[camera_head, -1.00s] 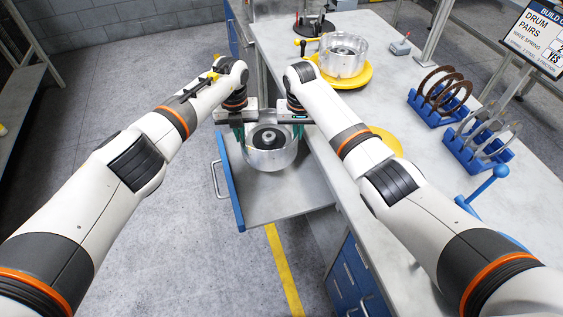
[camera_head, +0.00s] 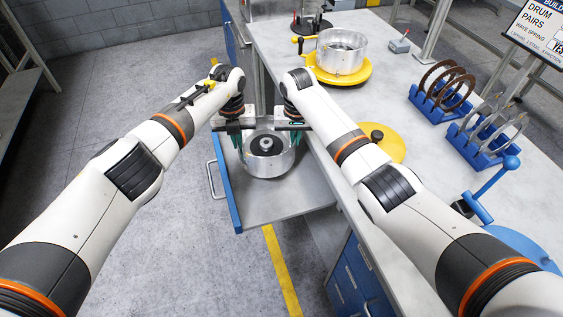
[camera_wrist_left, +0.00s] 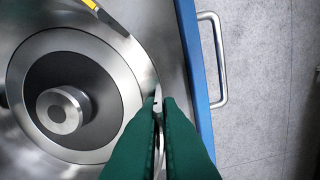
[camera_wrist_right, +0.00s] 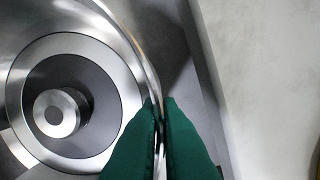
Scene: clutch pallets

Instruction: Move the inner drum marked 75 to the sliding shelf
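A shiny metal drum (camera_head: 268,168) with a dark hub in its middle is over the pulled-out sliding shelf (camera_head: 285,207). No number is readable on it. My left gripper (camera_wrist_left: 158,103) is shut on the drum's left wall, and my right gripper (camera_wrist_right: 158,105) is shut on its right wall. The drum is upright between them. I cannot tell whether its base touches the shelf. A second metal drum (camera_head: 341,57) sits on a yellow round base (camera_head: 340,79) at the back of the bench.
The grey bench (camera_head: 400,110) lies right of the shelf. It carries a yellow disc (camera_head: 388,147) with a black knob, blue racks (camera_head: 440,112) of rings and plates, and a blue-handled device (camera_head: 490,190). The shelf's front part is bare. Its blue front has a handle (camera_head: 210,180).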

